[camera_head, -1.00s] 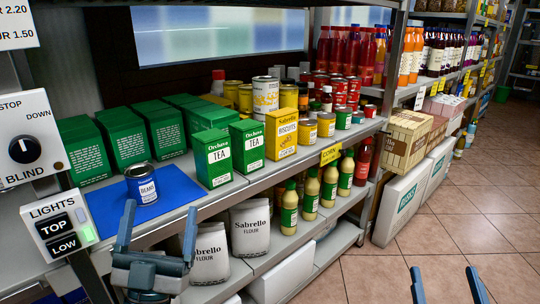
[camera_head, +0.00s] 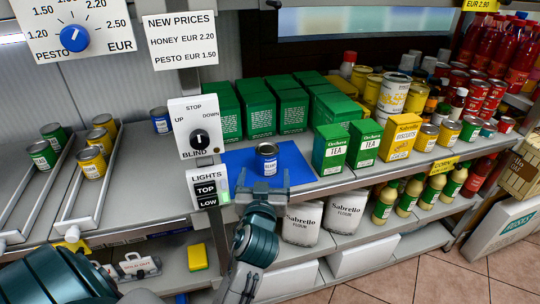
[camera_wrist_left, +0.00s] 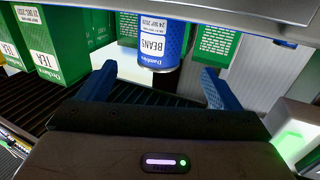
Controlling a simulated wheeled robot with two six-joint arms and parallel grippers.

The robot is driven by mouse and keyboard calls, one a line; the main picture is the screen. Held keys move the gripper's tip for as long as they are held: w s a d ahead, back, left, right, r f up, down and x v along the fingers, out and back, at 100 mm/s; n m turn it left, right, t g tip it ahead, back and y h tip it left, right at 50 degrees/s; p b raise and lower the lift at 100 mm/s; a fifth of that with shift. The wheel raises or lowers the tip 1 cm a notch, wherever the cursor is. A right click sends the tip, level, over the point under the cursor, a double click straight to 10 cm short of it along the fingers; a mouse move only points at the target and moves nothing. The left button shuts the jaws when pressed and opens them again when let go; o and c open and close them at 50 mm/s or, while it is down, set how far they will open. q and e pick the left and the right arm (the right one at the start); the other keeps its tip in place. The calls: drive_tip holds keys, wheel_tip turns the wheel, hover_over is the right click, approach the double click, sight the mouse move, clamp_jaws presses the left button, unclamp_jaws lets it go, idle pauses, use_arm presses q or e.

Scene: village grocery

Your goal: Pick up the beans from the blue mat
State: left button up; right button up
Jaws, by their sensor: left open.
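In the left wrist view, the beans can (camera_wrist_left: 160,45) shows at the top middle, beyond and between the spread fingers (camera_wrist_left: 158,88). The fingers do not touch it there. My right gripper is not in view.
Green tea boxes (camera_head: 331,149) stand right of the mat, with more green boxes behind. A control panel with the blind knob (camera_head: 198,139) and a lights panel (camera_head: 208,188) are close left of the can. Flour bags (camera_head: 301,223) stand on the shelf below.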

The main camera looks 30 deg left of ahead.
sight(267, 153)
use_arm(q)
drive_tip(key=x, duration=0.3)
drive_tip(key=shift+w+a, duration=0.15)
drive_tip(key=shift+w, duration=0.15)
drive_tip(key=shift+w+a+r, duration=0.1)
drive_tip(key=shift+w+a, duration=0.15)
drive_tip(key=shift+w, duration=0.2)
drive_tip(key=p+x, duration=0.1)
drive_tip(key=x, duration=0.3)
drive_tip(key=shift+w+a, duration=0.1)
drive_tip(key=shift+w, duration=0.15)
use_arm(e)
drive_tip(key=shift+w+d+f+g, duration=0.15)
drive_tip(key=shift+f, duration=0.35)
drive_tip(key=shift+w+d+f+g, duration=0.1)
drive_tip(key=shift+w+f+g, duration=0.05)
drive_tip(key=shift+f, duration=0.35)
use_arm(q)
drive_tip(key=c, duration=1.2)
